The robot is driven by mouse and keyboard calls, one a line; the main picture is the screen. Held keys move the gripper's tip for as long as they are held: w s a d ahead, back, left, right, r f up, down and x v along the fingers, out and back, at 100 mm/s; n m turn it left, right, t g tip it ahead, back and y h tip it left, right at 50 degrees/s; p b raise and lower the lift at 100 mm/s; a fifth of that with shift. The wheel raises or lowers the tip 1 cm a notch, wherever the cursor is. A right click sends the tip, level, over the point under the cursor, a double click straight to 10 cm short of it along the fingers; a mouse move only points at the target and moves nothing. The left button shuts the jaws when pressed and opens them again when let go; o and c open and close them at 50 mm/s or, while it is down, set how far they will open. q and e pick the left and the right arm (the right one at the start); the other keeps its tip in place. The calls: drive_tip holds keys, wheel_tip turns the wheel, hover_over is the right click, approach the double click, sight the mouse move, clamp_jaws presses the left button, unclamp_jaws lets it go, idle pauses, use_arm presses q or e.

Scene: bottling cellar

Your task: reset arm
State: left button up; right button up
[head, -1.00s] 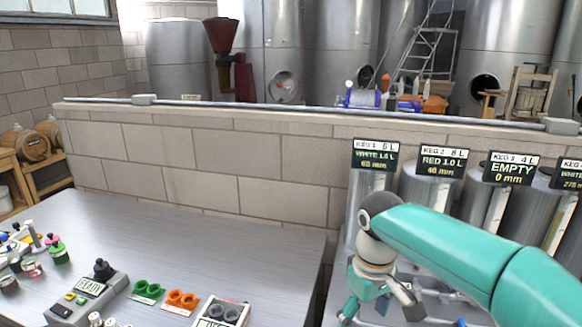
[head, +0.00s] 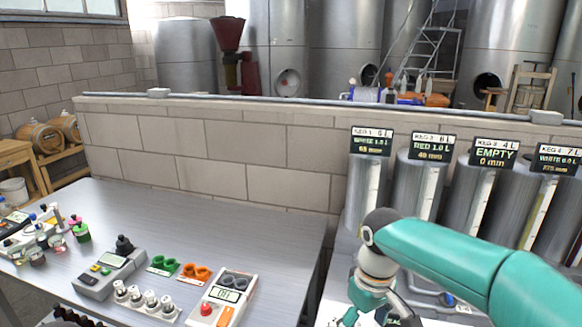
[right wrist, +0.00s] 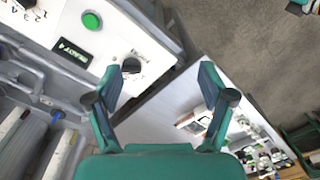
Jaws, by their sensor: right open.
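My right arm comes in from the right in the head view, and its gripper (head: 376,314) hangs in front of the kegs, partly cut off by the bottom edge. In the right wrist view the gripper (right wrist: 160,88) has its two fingers spread wide, with nothing between them. Beyond the fingers is a white panel (right wrist: 110,30) with a green button (right wrist: 92,20), a lit display (right wrist: 73,50) and a black knob (right wrist: 131,66). The panel lies beyond the left finger, apart from it as far as I can tell. I do not make out my left gripper.
Several steel kegs (head: 422,205) with label signs stand at the right. The grey table (head: 215,225) holds a grey meter (head: 108,274), green rings (head: 163,264), orange rings (head: 196,272) and a white device (head: 222,298). A low block wall (head: 225,155) runs behind. The table's middle back is clear.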

drive_tip(key=s+a+f+m+y+b, duration=0.1)
drive_tip(key=s+f+b, duration=0.15)
drive_tip(key=f, duration=1.05)
drive_tip(key=s+a+f+m+y+b, duration=0.1)
drive_tip(key=s+f+y, duration=0.15)
drive_tip(key=f, duration=1.05)
drive_tip(key=s+f+m+b, duration=0.3)
drive_tip(key=s+f+m, duration=0.2)
drive_tip(key=s+f, duration=1)
drive_tip(key=shift+d+m+t, duration=0.3)
